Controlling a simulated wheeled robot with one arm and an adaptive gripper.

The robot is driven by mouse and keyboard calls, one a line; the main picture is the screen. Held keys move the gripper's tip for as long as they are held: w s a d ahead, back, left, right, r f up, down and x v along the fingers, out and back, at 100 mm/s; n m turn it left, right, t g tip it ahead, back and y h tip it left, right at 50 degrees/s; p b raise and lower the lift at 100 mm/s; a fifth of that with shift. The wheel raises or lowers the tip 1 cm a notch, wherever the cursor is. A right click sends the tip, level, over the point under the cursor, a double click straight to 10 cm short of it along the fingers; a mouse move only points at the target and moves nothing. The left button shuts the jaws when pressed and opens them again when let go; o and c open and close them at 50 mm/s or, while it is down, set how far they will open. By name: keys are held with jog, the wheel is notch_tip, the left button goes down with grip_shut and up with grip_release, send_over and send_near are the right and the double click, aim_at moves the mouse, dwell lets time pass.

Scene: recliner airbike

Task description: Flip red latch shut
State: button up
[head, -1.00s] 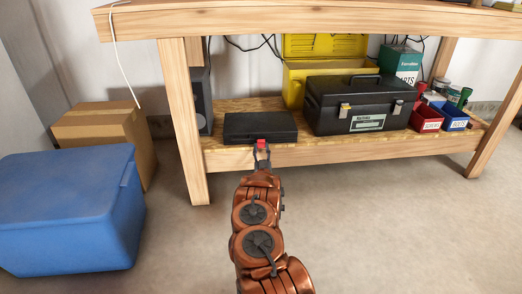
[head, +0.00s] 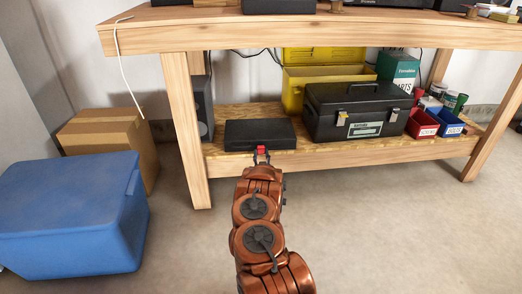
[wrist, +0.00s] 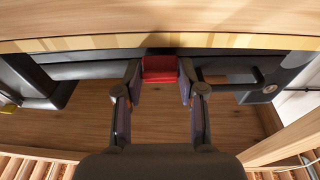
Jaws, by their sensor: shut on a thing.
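A flat black case (head: 258,133) lies closed-looking on the lower shelf of the workbench. The red latch (head: 261,149) is at the middle of its front edge, and it also shows in the wrist view (wrist: 160,68). My gripper (head: 261,154) reaches the front of the case. In the wrist view my gripper (wrist: 160,78) has one finger on each side of the red latch and is shut on it. The latch's hinge and exact angle are hidden.
A black toolbox (head: 358,110) stands right of the case, with a yellow box (head: 293,85) behind. Red (head: 421,124) and blue (head: 447,123) bins are farther right. A blue tub (head: 70,215) and cardboard box (head: 108,140) stand left. The bench top (head: 320,33) overhangs the shelf.

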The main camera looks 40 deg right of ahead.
aim_at(261, 148)
notch_tip(261, 148, up, 2)
jog(key=g+y+p, duration=0.1)
jog(key=p, duration=0.2)
jog(key=g+y+p, duration=0.1)
jog(key=p, duration=0.2)
jog(key=shift+r+g+p, duration=0.25)
jog(key=shift+g+p, duration=0.05)
jog(key=shift+g, duration=0.1)
jog(key=shift+w+d+r+g+y+p, duration=0.1)
jog(key=shift+w+r+g+y+p, duration=0.1)
jog(key=shift+g+y+p, duration=1.1)
jog(key=shift+p, duration=0.1)
jog(key=shift+d, duration=0.1)
jog(key=o, duration=1.2)
jog(key=shift+c, duration=0.2)
jog(key=shift+s, duration=0.15)
jog(key=shift+s+a+r, duration=0.4)
jog(key=shift+r, duration=0.05)
jog(key=v, duration=1)
jog(key=shift+a, duration=0.15)
